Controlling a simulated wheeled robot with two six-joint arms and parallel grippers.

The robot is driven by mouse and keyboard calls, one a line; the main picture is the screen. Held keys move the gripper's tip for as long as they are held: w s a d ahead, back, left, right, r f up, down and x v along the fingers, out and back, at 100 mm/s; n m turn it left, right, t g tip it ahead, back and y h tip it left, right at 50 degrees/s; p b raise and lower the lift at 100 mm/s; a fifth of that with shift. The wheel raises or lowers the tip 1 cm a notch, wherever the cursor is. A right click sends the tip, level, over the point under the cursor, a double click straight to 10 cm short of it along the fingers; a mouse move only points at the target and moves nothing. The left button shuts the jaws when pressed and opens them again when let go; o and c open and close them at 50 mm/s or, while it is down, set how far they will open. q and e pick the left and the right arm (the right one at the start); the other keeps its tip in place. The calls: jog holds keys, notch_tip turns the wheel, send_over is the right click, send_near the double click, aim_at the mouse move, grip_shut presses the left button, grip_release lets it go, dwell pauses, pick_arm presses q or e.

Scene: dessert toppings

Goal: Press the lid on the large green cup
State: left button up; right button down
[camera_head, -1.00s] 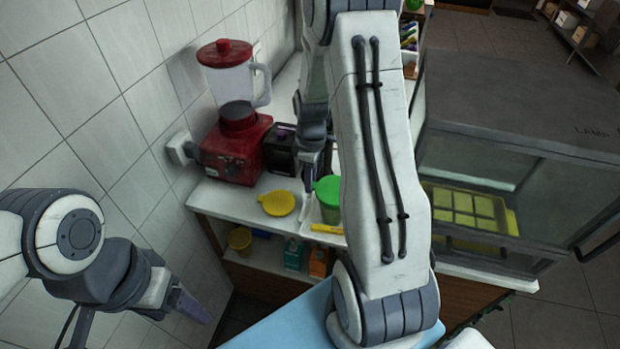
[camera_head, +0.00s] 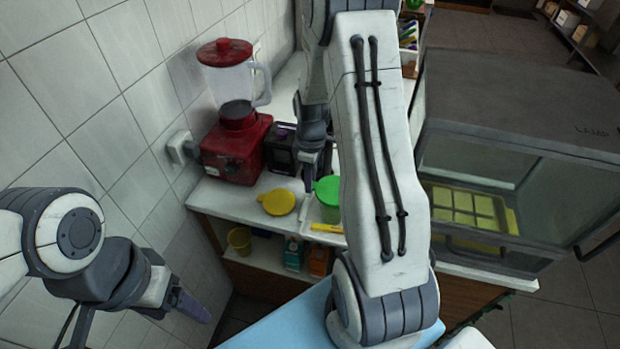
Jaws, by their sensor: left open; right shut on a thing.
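The large green cup (camera_head: 329,212) stands on the white counter, partly hidden by my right arm. A bright green lid (camera_head: 327,188) sits over its top; I cannot tell whether it is fully seated. My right gripper (camera_head: 309,186) points down right beside the lid's left edge. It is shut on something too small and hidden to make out. My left gripper (camera_head: 198,310) is open and empty at the lower left, away from the counter.
A yellow lid (camera_head: 277,202) lies on the counter left of the cup. A red blender (camera_head: 235,130) and a dark machine (camera_head: 286,150) stand behind. A glass case (camera_head: 520,150) is at the right. A yellow cup (camera_head: 240,240) and cartons are on the shelf below.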

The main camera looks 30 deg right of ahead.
jog(key=shift+f, duration=0.25)
dwell(0.7)
grip_release()
dwell(0.3)
jog(key=shift+r, duration=0.15)
jog(key=shift+r+p, duration=2.5)
jog(key=shift+r, duration=0.4)
